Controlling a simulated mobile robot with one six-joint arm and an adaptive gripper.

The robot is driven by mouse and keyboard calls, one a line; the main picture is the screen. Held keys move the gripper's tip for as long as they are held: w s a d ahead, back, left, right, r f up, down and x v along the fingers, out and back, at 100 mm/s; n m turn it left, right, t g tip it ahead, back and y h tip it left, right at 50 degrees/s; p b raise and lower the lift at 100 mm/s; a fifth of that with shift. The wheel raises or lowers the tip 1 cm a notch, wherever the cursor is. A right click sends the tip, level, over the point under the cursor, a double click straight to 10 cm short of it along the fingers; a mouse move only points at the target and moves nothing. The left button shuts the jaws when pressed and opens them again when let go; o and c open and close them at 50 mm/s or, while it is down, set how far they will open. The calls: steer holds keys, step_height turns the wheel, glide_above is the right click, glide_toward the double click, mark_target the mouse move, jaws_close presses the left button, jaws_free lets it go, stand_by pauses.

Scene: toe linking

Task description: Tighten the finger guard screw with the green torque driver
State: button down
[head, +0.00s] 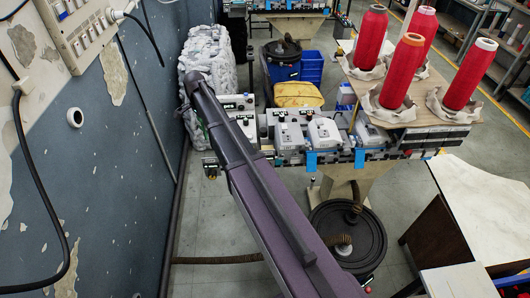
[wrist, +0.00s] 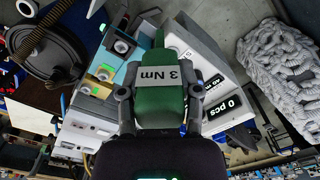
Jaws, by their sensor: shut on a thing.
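The green torque driver (wrist: 155,108), marked "3 Nm", stands out in the middle of the wrist view. My gripper (wrist: 158,90) is shut on it, with one finger on each side of its body.
A pile of grey knitted pieces (head: 207,60) lies against the blue wall (head: 100,170). Red yarn cones (head: 402,70) stand on a board at the right. A black round bin (head: 350,235) with a hose is below. A white-topped table (head: 490,205) stands front right.

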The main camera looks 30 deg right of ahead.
mark_target(204, 131)
steer(key=shift+r, duration=0.15)
stand_by(0.3)
steer(key=shift+r+p, duration=1.25)
steer(key=shift+p, duration=0.1)
step_height(204, 131, down, 7)
steer(key=b, duration=0.7)
steer(key=shift+r, duration=0.2)
step_height(204, 131, up, 7)
steer(key=p, duration=0.7)
steer(key=shift+a, duration=0.1)
step_height(204, 131, down, 8)
steer(key=b, duration=0.7)
steer(key=shift+f+b, duration=0.1)
steer(key=shift+b, duration=0.25)
stand_by(0.4)
